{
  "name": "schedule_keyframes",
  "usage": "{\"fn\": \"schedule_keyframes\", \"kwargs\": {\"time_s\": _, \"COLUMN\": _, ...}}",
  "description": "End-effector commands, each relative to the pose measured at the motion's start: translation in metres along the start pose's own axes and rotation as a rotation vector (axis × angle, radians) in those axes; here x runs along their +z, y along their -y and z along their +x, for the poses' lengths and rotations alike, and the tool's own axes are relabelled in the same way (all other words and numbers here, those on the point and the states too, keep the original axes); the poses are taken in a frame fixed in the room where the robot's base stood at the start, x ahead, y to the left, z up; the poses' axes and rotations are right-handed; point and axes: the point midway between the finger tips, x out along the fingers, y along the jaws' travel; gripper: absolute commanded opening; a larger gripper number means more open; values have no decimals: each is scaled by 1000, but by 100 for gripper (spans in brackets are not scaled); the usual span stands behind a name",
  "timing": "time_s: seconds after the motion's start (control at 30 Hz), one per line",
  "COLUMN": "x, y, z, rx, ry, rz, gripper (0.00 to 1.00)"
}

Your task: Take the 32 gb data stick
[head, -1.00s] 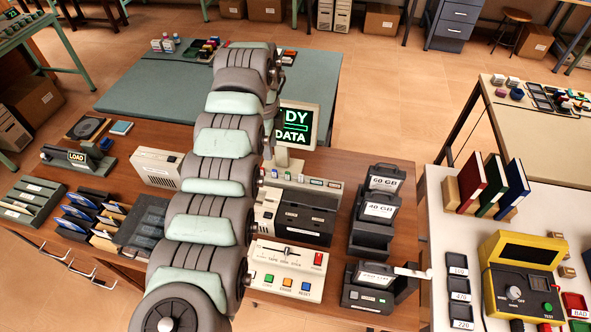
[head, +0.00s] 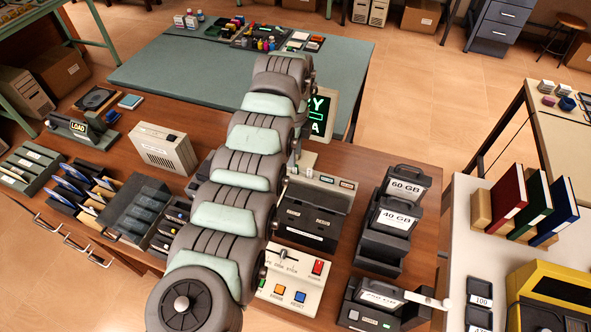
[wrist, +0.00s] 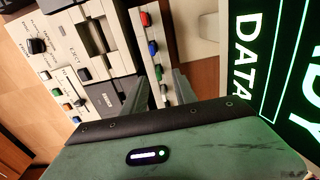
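A narrow light-grey strip (wrist: 140,44) in the wrist view holds a row of small upright pieces: a red one (wrist: 145,18), a blue one (wrist: 152,47), a green one (wrist: 158,72) and a dark grey one (wrist: 164,89). They look like data sticks, but no capacity label is readable, so I cannot tell which is 32 GB. My gripper (wrist: 160,92) is open, its two dark fingers apart on either side of the strip's near end, around the dark grey piece. I cannot tell whether they touch it. In the head view my arm hides the gripper and part of the strip.
A black drive unit (head: 307,216) and a control panel (head: 292,286) with coloured buttons stand beside the strip. The green-lettered screen (wrist: 270,65) is close to my gripper. Cartridges marked 60 GB (head: 407,187) and 40 GB (head: 396,218) stand in a black rack to the right.

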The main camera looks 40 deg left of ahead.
Motion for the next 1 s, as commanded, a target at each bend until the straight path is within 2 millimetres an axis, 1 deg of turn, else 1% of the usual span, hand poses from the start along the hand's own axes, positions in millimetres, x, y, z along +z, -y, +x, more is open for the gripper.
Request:
{"fn": "schedule_keyframes", "kwargs": {"time_s": 0.13, "x": 0, "y": -2, "z": 15, "rx": 1, "ry": -1, "rz": -2, "gripper": 34}}
{"fn": "schedule_keyframes", "kwargs": {"time_s": 0.3, "x": -2, "y": -5, "z": 41, "rx": 4, "ry": -1, "rz": 0, "gripper": 34}}
{"fn": "schedule_keyframes", "kwargs": {"time_s": 0.37, "x": -1, "y": -5, "z": 48, "rx": 5, "ry": 0, "rz": -1, "gripper": 34}}
{"fn": "schedule_keyframes", "kwargs": {"time_s": 0.43, "x": -1, "y": -5, "z": 52, "rx": 3, "ry": 0, "rz": -1, "gripper": 34}}
{"fn": "schedule_keyframes", "kwargs": {"time_s": 0.63, "x": -1, "y": -4, "z": 51, "rx": 0, "ry": 0, "rz": -1, "gripper": 33}}
{"fn": "schedule_keyframes", "kwargs": {"time_s": 1.0, "x": -1, "y": -4, "z": 51, "rx": 0, "ry": 0, "rz": -1, "gripper": 3}}
